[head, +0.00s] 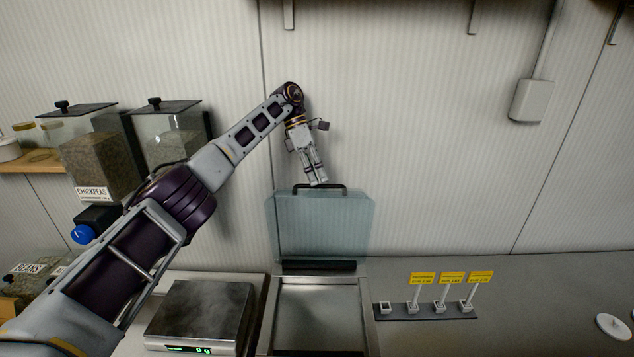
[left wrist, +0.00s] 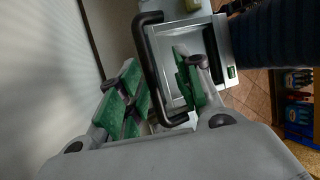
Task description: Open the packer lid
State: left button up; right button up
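The packer lid (head: 320,225) is a translucent bluish panel standing raised, nearly upright, at the back of the metal packer (head: 367,315). Its dark handle (head: 320,187) is along the top edge. My left gripper (head: 318,183) points down at the handle. In the left wrist view its green-padded fingers (left wrist: 158,85) are apart, and the black handle (left wrist: 155,70) shows between them in the picture. I cannot tell whether a finger touches it. My right gripper is in neither view.
A scale (head: 200,315) sits left of the packer. A dark strip with yellow price tags (head: 424,278) is to its right. Bulk bins, one labelled chickpeas (head: 100,165), are on the left. The wall is close behind the lid.

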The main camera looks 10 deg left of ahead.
pick_arm(q)
notch_tip(320, 180, up, 7)
dwell(0.6)
jog(key=shift+c, duration=0.3)
